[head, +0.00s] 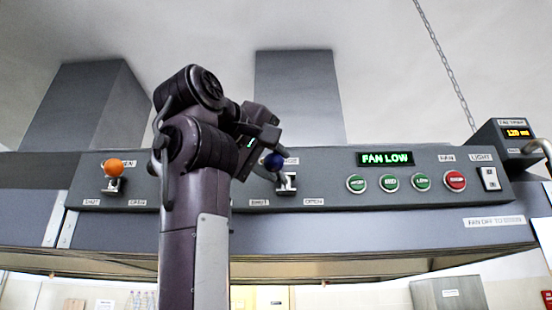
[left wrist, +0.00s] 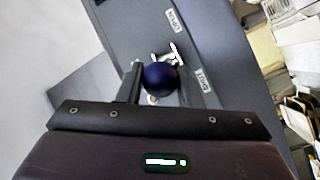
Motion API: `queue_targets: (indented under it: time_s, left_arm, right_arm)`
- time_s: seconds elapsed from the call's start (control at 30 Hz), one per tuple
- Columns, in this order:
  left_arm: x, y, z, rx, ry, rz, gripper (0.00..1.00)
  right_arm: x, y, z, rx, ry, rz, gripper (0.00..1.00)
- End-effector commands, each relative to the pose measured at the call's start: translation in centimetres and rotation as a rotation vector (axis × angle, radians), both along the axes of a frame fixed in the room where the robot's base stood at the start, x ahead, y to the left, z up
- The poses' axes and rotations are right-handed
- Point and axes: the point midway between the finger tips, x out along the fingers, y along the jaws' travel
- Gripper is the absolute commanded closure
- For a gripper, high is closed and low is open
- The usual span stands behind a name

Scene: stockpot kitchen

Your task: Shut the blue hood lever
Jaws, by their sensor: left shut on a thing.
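The blue hood lever has a dark blue ball knob (head: 274,160) on a metal stem. It stands on the grey hood panel, above and between the SHUT label (head: 259,202) on the left and the OPEN label (head: 313,202) on the right. The stem leans a little left from its bracket (head: 287,185). My left gripper (head: 270,149) is shut on the knob. In the left wrist view the blue knob (left wrist: 160,77) sits between the two fingers, with its bracket behind it. My right gripper is out of view.
An orange-knobbed lever (head: 113,167) stands on the left of the panel. To the right are a green FAN LOW display (head: 385,158), several round buttons, a light switch (head: 490,179) and a timer box (head: 508,135). My left arm covers the panel between the levers.

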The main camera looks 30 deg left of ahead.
Motion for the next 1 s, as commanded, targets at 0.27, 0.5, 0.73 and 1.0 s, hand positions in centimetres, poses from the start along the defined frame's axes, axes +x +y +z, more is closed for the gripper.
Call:
queue_targets:
  time_s: [0.27,0.5,0.73,1.0]
  left_arm:
    - [0.0,0.33,0.0,-0.005,-0.001,0.003,1.0]
    - [0.0,0.23,-0.01,-0.003,0.0,0.002,0.48]
    - [0.01,0.08,-0.01,-0.001,-0.001,0.001,0.48]
    - [-0.87,0.03,-0.15,-0.001,-0.003,0.0,0.48]
  right_arm:
    - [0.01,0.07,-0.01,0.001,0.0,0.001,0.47]
    - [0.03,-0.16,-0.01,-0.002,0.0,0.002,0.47]
    - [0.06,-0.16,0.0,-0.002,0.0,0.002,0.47]
    - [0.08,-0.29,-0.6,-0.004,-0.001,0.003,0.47]
